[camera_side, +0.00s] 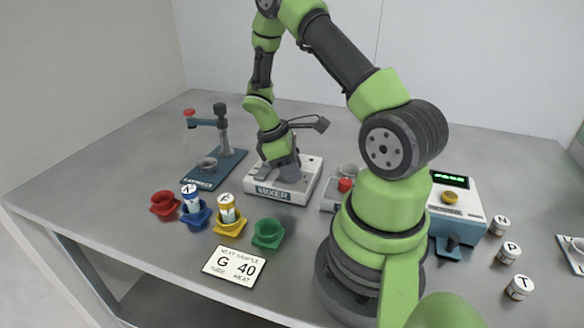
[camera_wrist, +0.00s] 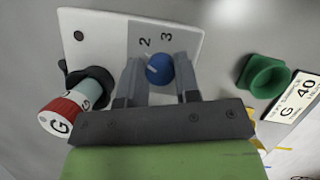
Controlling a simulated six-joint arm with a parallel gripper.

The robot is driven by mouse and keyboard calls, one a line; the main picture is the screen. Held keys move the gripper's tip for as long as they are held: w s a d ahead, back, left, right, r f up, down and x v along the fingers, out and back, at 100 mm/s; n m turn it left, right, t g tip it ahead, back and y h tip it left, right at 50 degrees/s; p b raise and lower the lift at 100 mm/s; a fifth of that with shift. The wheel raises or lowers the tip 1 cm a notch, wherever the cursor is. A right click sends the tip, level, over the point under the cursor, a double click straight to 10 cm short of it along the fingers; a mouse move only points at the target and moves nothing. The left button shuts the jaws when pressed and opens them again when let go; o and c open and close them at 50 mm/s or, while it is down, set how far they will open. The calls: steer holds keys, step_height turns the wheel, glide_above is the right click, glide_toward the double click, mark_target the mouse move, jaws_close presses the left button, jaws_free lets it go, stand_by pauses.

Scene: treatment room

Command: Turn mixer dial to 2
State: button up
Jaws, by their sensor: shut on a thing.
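The mixer (camera_side: 268,192) is a white box with a "MIXER" label, near the middle of the table in the side view. In the wrist view its top (camera_wrist: 105,35) shows a grey strip with the numbers 2 and 3. The blue dial (camera_wrist: 158,72) sits beside these numbers, with a short white mark on its upper-left part, near the 2 side. My gripper (camera_wrist: 159,63) is shut on the dial, one finger on each side. In the side view my gripper (camera_side: 285,163) is down at the mixer and hides the dial. A red-banded vial marked G (camera_wrist: 62,117) is at a black holder (camera_wrist: 97,82) on the mixer.
Red (camera_side: 165,203), blue (camera_side: 196,217), yellow (camera_side: 229,228) and green (camera_side: 268,234) cups stand at the front; blue and yellow hold vials. A card (camera_side: 234,266) reads G 40. A teal stand (camera_side: 222,165) is left, a red-button device (camera_side: 345,185) right.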

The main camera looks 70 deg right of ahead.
steer(key=shift+m+y, duration=0.6)
steer(key=shift+m, duration=1.1)
steer(key=o, duration=0.9)
steer(key=shift+r, duration=0.1)
steer(key=v, duration=1)
steer(key=shift+w+d, duration=0.15)
